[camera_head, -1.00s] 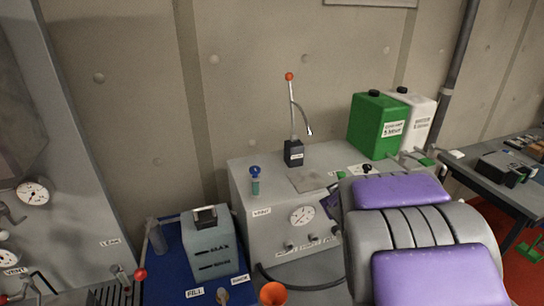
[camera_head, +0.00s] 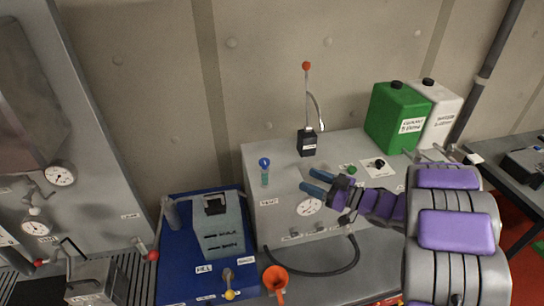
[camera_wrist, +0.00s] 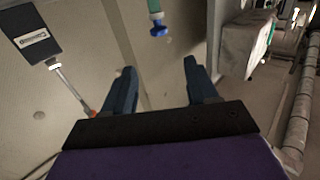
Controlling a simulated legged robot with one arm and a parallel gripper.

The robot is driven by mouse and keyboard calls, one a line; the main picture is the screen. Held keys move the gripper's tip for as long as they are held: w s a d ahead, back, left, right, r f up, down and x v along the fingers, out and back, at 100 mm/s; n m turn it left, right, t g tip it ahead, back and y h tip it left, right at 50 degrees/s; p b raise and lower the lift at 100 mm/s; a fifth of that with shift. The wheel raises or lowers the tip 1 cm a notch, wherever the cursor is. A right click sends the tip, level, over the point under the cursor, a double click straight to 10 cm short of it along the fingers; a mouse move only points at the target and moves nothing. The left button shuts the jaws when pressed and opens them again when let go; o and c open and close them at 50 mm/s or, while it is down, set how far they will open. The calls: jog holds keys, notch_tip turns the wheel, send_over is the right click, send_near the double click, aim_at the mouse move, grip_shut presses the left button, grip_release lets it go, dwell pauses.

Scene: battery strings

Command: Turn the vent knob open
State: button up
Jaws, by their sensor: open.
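A blue knob (camera_head: 264,163) tops a short teal stem at the left front of the grey bench unit (camera_head: 260,225). A small label, hard to read but possibly "VENT", sits below it. My gripper (camera_head: 310,181) is open and empty, to the right of the knob, with its blue fingers pointing left toward it. In the wrist view the blue knob (camera_wrist: 158,29) shows beyond the gap between the two open fingertips (camera_wrist: 159,67), apart from them. Which way the knob is turned cannot be told.
A lever with an orange ball (camera_head: 306,66) stands behind my gripper. Green (camera_head: 392,118) and white (camera_head: 436,112) canisters stand at the back right. A blue tray with a grey box (camera_head: 222,232) and an orange funnel (camera_head: 275,277) are at the left front.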

aim_at(263, 161)
jog(key=p+x, duration=0.1)
jog(key=x, duration=1.6)
jog(key=shift+a+f, duration=0.15)
jog(key=shift+a, duration=0.05)
jog(key=shift+d, duration=0.5)
jog(key=shift+c, duration=0.3)
jog(key=shift+a, duration=0.25)
jog(key=c, duration=0.9)
